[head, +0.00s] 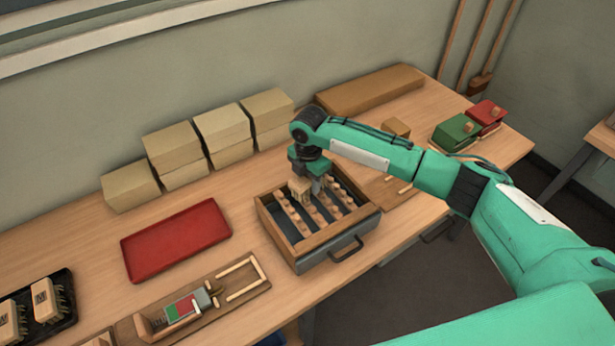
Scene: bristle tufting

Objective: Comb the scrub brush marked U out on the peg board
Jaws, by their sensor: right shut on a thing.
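My right gripper (314,178) points down over an open wooden box. It is shut on a small pale wooden block (299,187), which looks like a scrub brush; I cannot read a mark on it. The box (273,227) has a dark grey front and holds several rows of round wooden pegs. The block is low over the back rows; I cannot tell whether it touches them. Other pale brushes (45,299) with dark letters and bristles sit on a black tray (68,275) at the far left. My left gripper is not in view.
A red tray (175,240) lies left of the box. A wooden fixture (245,290) with a red-and-green plate is in front. Stacked tan blocks (222,125) and a long tan block (370,90) stand behind. Green (455,132) and red (487,115) boxes are at right.

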